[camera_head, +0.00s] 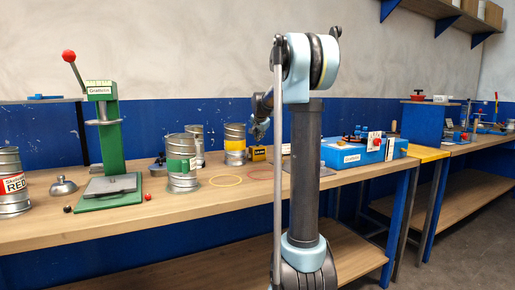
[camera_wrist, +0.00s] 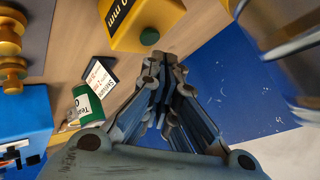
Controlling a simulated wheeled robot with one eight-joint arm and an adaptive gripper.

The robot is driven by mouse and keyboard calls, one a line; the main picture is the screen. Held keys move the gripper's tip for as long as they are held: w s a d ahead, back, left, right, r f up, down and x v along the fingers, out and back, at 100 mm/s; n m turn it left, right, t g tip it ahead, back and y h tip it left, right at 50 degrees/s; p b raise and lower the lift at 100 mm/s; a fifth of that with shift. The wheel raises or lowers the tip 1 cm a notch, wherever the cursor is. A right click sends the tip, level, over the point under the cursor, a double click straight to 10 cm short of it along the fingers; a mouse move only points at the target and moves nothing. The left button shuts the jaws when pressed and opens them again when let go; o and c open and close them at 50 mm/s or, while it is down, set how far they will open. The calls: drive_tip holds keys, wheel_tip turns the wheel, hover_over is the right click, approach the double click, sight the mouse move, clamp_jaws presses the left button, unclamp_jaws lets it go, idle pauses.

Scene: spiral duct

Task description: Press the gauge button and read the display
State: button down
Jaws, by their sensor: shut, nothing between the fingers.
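The gauge looks to be the yellow box with a black face (camera_wrist: 150,25), at the top of the wrist view. Its face carries white lettering that ends in "mm", cut off by the frame edge. A round green button (camera_wrist: 149,37) shows on it. In the head view my gripper (camera_head: 260,130) hangs above the box, partly hidden by my arm.
A can with a yellow band (camera_head: 235,145) stands just left of the box, and a green-banded can (camera_head: 182,163) is nearer. A green press (camera_head: 108,140) stands further left. A blue box (camera_head: 352,152) is right of my arm. Bench room around the rings (camera_head: 226,181) is clear.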

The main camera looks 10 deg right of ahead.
drive_tip(key=shift+r, duration=2.5)
